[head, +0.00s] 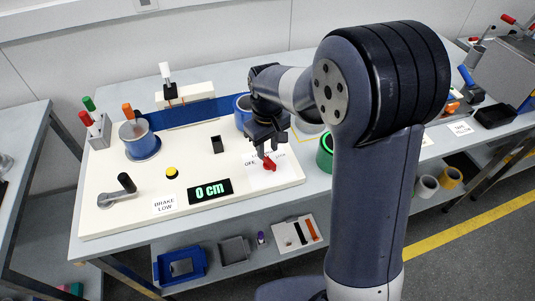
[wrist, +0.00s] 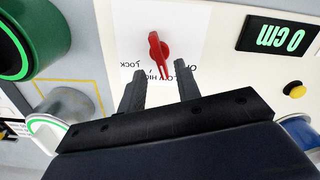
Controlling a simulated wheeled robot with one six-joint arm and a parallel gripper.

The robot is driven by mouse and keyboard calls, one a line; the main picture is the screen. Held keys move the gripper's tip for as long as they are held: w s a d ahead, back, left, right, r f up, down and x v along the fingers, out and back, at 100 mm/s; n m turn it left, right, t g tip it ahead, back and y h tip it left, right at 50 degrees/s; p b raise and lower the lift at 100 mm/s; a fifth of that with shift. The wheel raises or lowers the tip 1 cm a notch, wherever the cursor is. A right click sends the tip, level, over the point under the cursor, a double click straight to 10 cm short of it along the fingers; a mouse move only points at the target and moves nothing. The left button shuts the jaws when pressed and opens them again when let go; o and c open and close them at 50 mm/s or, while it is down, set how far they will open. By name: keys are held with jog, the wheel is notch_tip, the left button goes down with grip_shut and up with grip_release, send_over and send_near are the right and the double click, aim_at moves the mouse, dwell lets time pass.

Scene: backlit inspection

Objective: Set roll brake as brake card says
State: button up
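The brake card (head: 165,204) lies on the white panel at the front and reads "BRAKE LOW". The red brake knob (head: 269,164) sits on a white label at the panel's right end; it also shows in the wrist view (wrist: 157,48). Its narrow end points towards the printed words, near HIGH and LOW; I cannot tell which one exactly. OFF shows in the head view and LOCK in the wrist view. My gripper (head: 264,148) is just above the knob, open and empty. In the wrist view its fingertips (wrist: 159,66) stand apart, with the knob between and beyond them.
A display (head: 210,190) reads "0 cm", with a yellow button (head: 172,172) and a black-handled crank (head: 120,190) further left. A roll (head: 142,147) stands at the back left. A green ring-shaped thing (head: 325,153) stands close to the right of the panel.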

aim_at(267, 158)
notch_tip(267, 158, up, 7)
dwell(0.3)
jog(key=shift+f, duration=0.15)
notch_tip(267, 158, down, 11)
jog(key=shift+r, duration=0.1)
dwell(0.5)
dwell(0.4)
